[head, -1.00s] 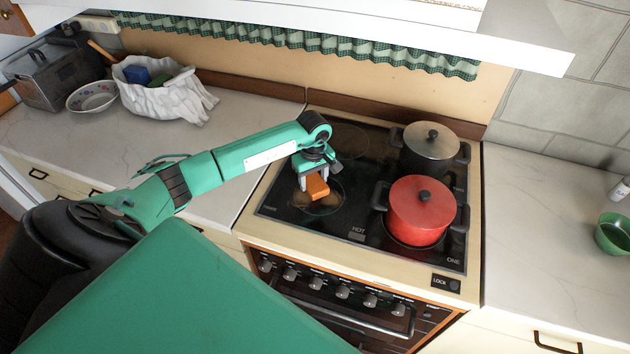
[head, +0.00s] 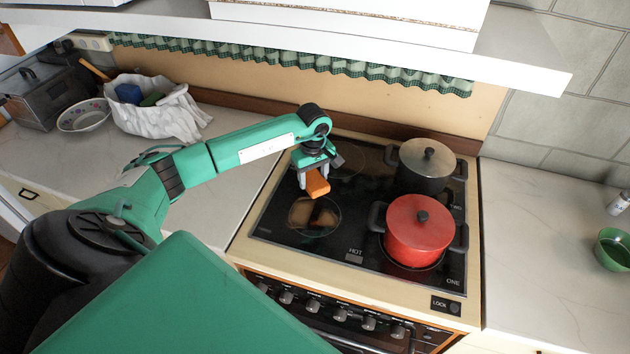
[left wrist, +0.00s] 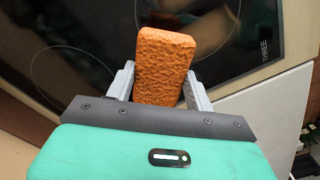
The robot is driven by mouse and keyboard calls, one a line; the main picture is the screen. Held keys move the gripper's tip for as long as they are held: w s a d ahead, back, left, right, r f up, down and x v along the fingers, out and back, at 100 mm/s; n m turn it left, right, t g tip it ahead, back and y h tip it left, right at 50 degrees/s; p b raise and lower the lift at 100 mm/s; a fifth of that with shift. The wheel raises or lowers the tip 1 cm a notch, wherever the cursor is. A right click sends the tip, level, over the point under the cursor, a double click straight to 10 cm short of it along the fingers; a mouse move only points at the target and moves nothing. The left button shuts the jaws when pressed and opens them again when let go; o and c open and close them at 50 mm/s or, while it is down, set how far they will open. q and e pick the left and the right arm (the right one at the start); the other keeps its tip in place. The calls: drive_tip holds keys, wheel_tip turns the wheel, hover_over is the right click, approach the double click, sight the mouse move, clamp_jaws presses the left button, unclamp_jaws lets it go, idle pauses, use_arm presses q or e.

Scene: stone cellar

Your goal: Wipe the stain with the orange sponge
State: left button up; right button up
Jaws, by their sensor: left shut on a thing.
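My left gripper (head: 313,178) is shut on the orange sponge (head: 317,184) and holds it over the black hob, at the far edge of the front left ring. In the left wrist view the sponge (left wrist: 163,67) sits between the two grey fingers. A brownish stain (head: 326,217) shows on that ring, split by a dark band that may be shadow or reflection. The sponge appears to be above the glass, but the exact gap is hard to tell. I cannot make out the stain in the left wrist view. My right gripper is not in view.
A red pot (head: 420,233) and a dark lidded pot (head: 425,168) stand on the right of the hob (head: 290,243). A white bag (head: 165,118) and a bowl (head: 84,116) are on the left counter. A green bowl (head: 613,250) is at right. The range hood (head: 350,42) hangs above.

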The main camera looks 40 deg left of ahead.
use_arm(q)
drive_tip(key=shift+w+a+r, duration=0.1)
drive_tip(key=shift+w+r, duration=0.05)
drive_tip(key=shift+r, duration=0.6)
drive_tip(key=shift+r+p, duration=0.35)
drive_tip(key=shift+r, duration=0.3)
